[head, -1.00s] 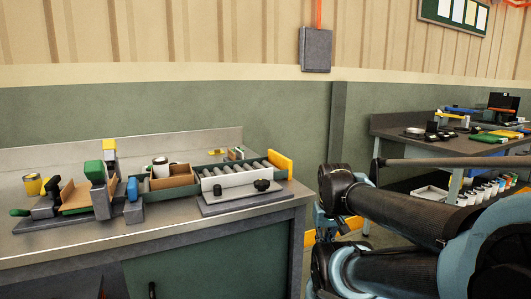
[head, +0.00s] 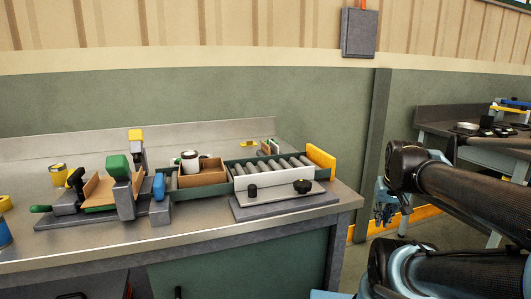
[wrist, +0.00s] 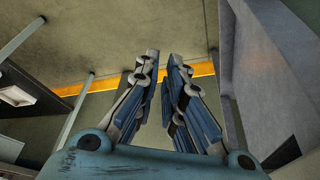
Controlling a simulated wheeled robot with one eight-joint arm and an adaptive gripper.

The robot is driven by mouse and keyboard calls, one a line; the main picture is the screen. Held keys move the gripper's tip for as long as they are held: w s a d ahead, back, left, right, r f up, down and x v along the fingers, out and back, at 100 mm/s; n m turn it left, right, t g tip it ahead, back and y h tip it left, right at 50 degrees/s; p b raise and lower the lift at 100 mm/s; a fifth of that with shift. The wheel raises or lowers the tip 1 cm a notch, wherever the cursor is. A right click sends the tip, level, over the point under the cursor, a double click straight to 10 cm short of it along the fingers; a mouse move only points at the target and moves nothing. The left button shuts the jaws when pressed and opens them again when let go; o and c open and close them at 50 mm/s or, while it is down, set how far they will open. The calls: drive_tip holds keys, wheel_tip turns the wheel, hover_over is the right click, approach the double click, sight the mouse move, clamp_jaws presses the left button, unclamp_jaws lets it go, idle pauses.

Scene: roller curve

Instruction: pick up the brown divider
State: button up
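Several thin upright pieces (head: 270,146) stand at the back of the bench, behind the roller track; one looks brownish, but they are too small to tell which is the brown divider. A tan-brown board (head: 99,190) also leans in the clamp fixture at left, and an open brown box (head: 203,175) sits at the track's left end. My gripper (head: 384,215) hangs right of the bench, well away from these pieces.
The roller track (head: 268,168) has a white front plate and a yellow end stop (head: 321,159). A white cup (head: 190,161) stands by the box. The clamp fixture (head: 124,190) has a green knob. The bench's front edge (head: 180,238) is clear. A second bench (head: 480,150) stands at right.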

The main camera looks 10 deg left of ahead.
drive_tip(key=w+a+r+t, duration=0.2)
drive_tip(key=w+a+r, duration=0.2)
drive_tip(key=w+r, duration=0.7)
wheel_tip(320, 180, up, 20)
drive_tip(key=n+g, duration=0.6)
hover_over(268, 146)
wheel_tip(268, 146, down, 17)
drive_tip(key=shift+d+r, duration=0.1)
clamp_jaws()
drive_tip(key=shift+r, duration=0.1)
